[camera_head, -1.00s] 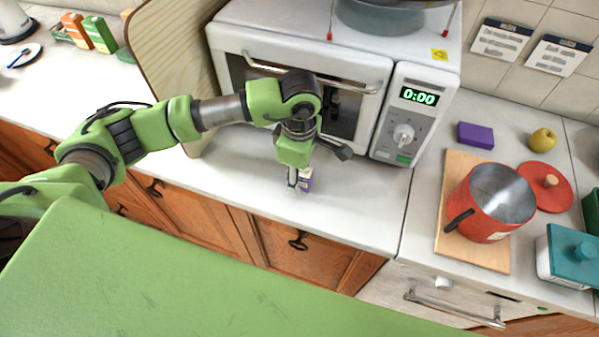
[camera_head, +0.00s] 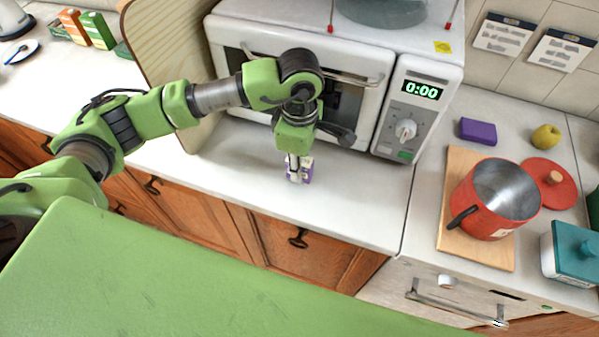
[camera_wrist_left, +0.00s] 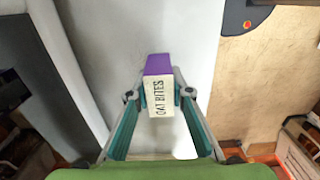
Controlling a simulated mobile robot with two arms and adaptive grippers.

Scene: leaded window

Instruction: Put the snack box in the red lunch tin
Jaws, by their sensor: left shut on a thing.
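The snack box (camera_head: 307,173), purple and white, is at the counter in front of the microwave. In the left wrist view its white face reads "OAT BITES" (camera_wrist_left: 160,95) and its upper side is purple. My left gripper (camera_head: 297,170) points down and is shut on the snack box, one finger on each side. Whether the box touches the counter or hangs just above it I cannot tell. A red pot-like container (camera_head: 480,211) with a dark side handle stands open and empty at the right. I see no other clear red tin. My right gripper is not in view.
A white microwave (camera_head: 388,100) stands behind my left gripper, a wooden panel (camera_head: 180,60) to its left. The red container stands on a wooden board (camera_head: 455,180). Near it are a red lid (camera_head: 560,194), a purple block (camera_head: 478,131), a yellow fruit (camera_head: 546,136) and a teal-lidded box (camera_head: 575,250).

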